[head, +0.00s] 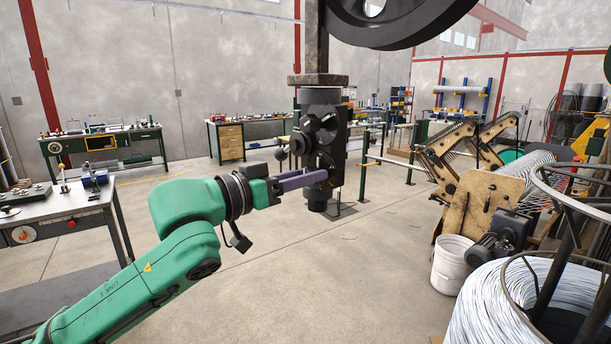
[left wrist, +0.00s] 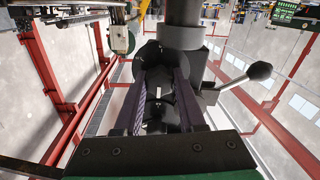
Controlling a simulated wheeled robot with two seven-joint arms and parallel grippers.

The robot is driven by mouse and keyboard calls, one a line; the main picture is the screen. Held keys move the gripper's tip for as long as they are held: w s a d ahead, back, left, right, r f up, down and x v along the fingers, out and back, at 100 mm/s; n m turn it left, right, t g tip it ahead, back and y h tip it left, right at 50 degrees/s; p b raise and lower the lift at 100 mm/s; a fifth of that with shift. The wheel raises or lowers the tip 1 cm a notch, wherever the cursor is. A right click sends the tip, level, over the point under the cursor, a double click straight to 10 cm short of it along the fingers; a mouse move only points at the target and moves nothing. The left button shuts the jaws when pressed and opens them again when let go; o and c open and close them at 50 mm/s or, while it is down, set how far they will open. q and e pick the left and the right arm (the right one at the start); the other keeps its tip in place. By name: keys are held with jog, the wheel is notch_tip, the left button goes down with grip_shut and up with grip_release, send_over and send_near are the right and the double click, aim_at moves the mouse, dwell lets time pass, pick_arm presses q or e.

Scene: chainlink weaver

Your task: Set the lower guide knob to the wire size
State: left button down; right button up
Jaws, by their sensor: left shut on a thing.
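The dark guide unit (head: 322,125) hangs in the middle of the head view, below a collar on a vertical post. Several black round parts are on its face. My left gripper (head: 325,177) comes in from the left, its purple fingers at the lower part of the unit. In the left wrist view, my left gripper (left wrist: 161,103) has its two fingers on either side of a dark knob (left wrist: 159,112). It is shut on this lower guide knob. The knob's markings and setting cannot be read. My right gripper is not in view.
A lever with a black ball (head: 281,154) sticks out left of the guide unit, just above my fingers. A large dark wheel (head: 392,22) is overhead. A wire coil (head: 490,312) and white bucket (head: 453,264) stand at right. A grey workbench (head: 60,225) is at left.

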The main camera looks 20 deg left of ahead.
pick_arm(q)
jog(key=m+p, duration=0.2)
jog(key=m, duration=0.1)
jog(key=shift+r, duration=0.15)
jog(key=m+p, duration=0.1)
jog(key=m, duration=0.1)
jog(key=shift+m+p, duration=0.35)
jog(key=shift+m, duration=0.05)
jog(key=m+p, duration=0.2)
jog(key=m, duration=0.1)
jog(key=shift+y, duration=0.3)
jog(key=shift+f+m+p, duration=0.2)
jog(key=shift+m+p, duration=0.3)
jog(key=shift+m, duration=0.7)
jog(key=shift+d+f, duration=0.1)
jog(key=c, duration=0.5)
grip_release()
jog(key=shift+s, duration=0.1)
